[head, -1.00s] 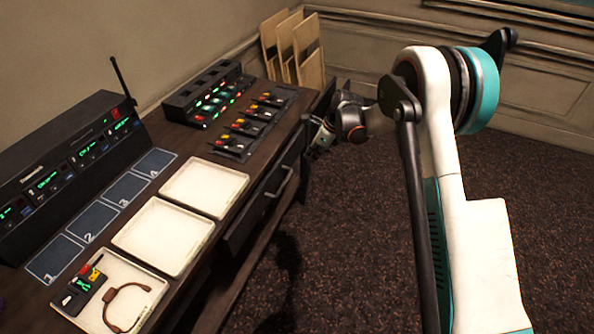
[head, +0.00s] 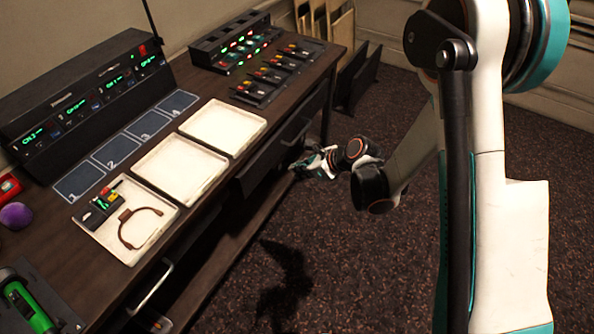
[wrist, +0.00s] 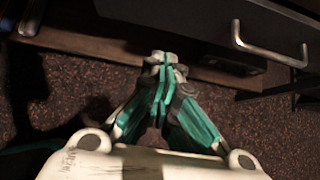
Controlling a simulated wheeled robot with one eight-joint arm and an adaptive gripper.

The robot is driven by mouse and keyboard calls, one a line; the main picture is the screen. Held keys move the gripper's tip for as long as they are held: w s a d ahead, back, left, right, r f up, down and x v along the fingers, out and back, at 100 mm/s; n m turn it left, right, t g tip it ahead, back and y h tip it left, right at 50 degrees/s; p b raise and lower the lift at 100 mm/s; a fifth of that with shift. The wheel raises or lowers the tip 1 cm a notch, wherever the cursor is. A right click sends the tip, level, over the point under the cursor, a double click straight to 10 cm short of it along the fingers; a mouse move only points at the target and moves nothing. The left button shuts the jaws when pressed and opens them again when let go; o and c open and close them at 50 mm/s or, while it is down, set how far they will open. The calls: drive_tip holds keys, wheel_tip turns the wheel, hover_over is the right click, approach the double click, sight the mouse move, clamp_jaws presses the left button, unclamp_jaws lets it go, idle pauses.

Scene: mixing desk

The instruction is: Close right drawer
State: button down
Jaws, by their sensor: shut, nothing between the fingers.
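The right drawer (head: 258,168) is under the desk top, and its dark front stands out a little from the desk's side. Its metal handle (head: 298,130) shows on that front. In the wrist view the drawer (wrist: 195,14) fills the top right, with a handle (wrist: 274,56) at the right. My gripper (head: 306,165) is low beside the desk, below the handle in the head view. In the wrist view my gripper (wrist: 160,68) has its fingers together, with nothing between them. I cannot tell whether it touches the desk.
Another handle (head: 152,288) shows at the near left of the desk. The desk top holds white trays (head: 222,128), a radio rack (head: 80,95) and small devices. A dark panel (head: 357,78) stands past the desk's far end. The carpet (head: 340,265) at right is clear.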

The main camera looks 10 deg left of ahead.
approach(266, 172)
wheel_tip(266, 172, down, 3)
drive_tip(key=shift+w+a+b, duration=0.2)
drive_tip(key=shift+w+a, duration=0.05)
drive_tip(key=shift+a, duration=0.5)
drive_tip(key=shift+w+a+b, duration=0.15)
drive_tip(key=shift+w+a, duration=0.15)
drive_tip(key=shift+a, duration=0.45)
